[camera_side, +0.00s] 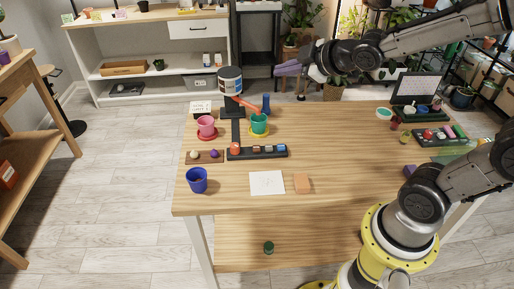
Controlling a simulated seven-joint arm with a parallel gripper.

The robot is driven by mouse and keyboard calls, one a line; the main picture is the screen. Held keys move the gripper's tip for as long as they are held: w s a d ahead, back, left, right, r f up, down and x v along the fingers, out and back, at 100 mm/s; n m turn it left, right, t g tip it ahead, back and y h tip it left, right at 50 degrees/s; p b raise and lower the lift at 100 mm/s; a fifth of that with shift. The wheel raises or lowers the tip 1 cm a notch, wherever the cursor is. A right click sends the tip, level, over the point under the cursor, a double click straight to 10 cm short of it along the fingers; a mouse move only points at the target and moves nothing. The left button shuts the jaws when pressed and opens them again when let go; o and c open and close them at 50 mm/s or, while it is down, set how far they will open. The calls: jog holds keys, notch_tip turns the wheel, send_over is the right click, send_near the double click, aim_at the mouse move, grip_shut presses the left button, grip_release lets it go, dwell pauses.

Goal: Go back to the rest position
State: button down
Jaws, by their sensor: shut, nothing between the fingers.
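My gripper (286,69) is shut and empty. It hangs in the air at the upper middle of the side view, high and toward the far edge of the wooden table (340,150). It appears right of the jar on the black stand (230,80), with a visible gap. Its purple-grey fingers point left. My arm reaches to it from the right edge of the picture. No held object shows.
On the table are a pink pot (206,122), a green pot (259,124), a blue pot (197,180), a black tray (257,155), a white sheet (267,183) and a tan block (302,184). The middle right tabletop is clear. A laptop-like panel (417,88) stands at back right.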

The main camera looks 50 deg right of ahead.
jog(key=s+a+r+m+g, duration=0.2)
jog(key=s+a+m, duration=0.15)
jog(key=s, duration=0.85)
jog(key=s+a+f+m+g+y, duration=0.1)
jog(key=s+f+m+g, duration=0.3)
jog(key=s, duration=0.5)
jog(key=shift+s+f, duration=0.3)
jog(key=shift+f, duration=0.25)
jog(key=c, duration=1.6)
grip_release()
